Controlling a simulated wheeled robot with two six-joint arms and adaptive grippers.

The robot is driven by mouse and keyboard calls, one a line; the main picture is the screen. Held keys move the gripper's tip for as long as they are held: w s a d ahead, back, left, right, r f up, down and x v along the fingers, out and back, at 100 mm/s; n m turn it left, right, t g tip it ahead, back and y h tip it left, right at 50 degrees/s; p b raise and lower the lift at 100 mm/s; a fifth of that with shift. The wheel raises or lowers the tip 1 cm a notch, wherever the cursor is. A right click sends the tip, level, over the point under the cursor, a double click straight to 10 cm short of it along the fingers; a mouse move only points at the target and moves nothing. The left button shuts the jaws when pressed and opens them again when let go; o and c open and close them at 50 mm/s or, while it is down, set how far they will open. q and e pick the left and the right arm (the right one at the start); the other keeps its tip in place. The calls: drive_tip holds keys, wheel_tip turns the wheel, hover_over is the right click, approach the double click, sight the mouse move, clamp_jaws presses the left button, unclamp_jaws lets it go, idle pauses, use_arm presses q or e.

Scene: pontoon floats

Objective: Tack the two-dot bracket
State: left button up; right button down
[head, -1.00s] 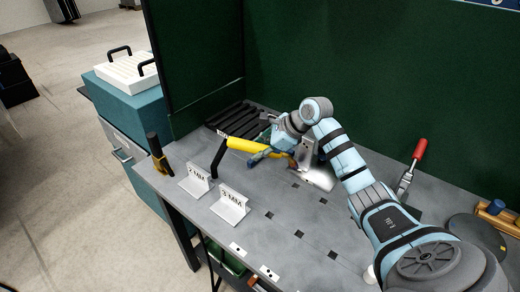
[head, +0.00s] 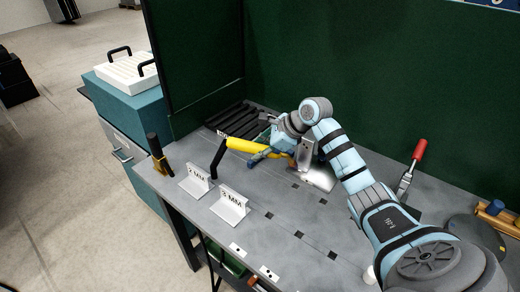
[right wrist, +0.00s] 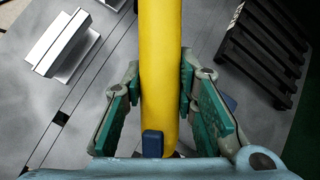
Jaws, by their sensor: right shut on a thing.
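My right gripper (head: 268,150) is shut on a yellow torch-like tool (head: 241,145), whose bent black nozzle points down and left above the bench. In the right wrist view, the yellow body (right wrist: 160,50) runs between the two green-padded fingers (right wrist: 160,92), with a blue button near its base. A grey metal upright piece (head: 305,152), perhaps the bracket, stands behind the gripper beside a shiny plate (head: 318,179). It is partly hidden by my arm, and I cannot make out its dots. My left gripper is not in view.
A black slatted rack (head: 238,118) lies behind the tool. Green screens close off the back.

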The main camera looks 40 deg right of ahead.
drive_tip(key=shift+a+r, duration=0.1)
drive_tip(key=shift+r, duration=0.1)
drive_tip(key=a+r+p, duration=0.2)
drive_tip(key=s+a+r+p, duration=0.1)
drive_tip(key=r+p, duration=0.1)
drive_tip(key=shift+a+p, duration=0.3)
drive_tip(key=shift+a, duration=0.05)
drive_tip(key=shift+f, duration=0.1)
